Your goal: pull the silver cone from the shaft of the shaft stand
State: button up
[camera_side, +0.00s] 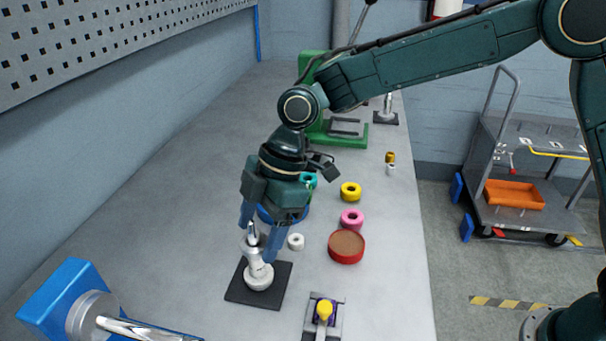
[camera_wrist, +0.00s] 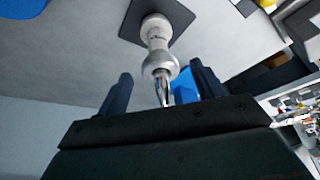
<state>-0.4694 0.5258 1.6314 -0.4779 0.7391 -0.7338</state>
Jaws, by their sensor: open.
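The shaft stand has a dark square base plate (camera_side: 275,288) and stands upright at the front of the bench. A silver cone (camera_side: 252,246) sits on its upper part, and the bright shaft tip sticks out above. In the wrist view, the silver cone (camera_wrist: 160,64) flares around the shaft, above a pale, rounded lower body (camera_wrist: 155,30). My gripper (camera_side: 258,238) is open and points down over the stand, with one finger on each side of the cone. In the wrist view, gaps show between both fingers and the cone. My gripper holds nothing.
A red round dish (camera_side: 346,247), a pink ring (camera_side: 352,218), a yellow ring (camera_side: 350,191) and a small white ring (camera_side: 296,241) lie right of my gripper. A yellow-topped fixture (camera_side: 323,315) is at the front. A blue-ended shaft machine (camera_side: 65,300) stands left. A green press (camera_side: 335,130) stands behind.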

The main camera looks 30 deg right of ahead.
jog(key=shift+x, duration=0.75)
jog(key=c, duration=1.1)
jog(key=shift+r, duration=1.95)
dwell(0.6)
jog(key=shift+r, duration=1.6)
jog(key=shift+r, duration=0.15)
jog(key=shift+r, duration=0.85)
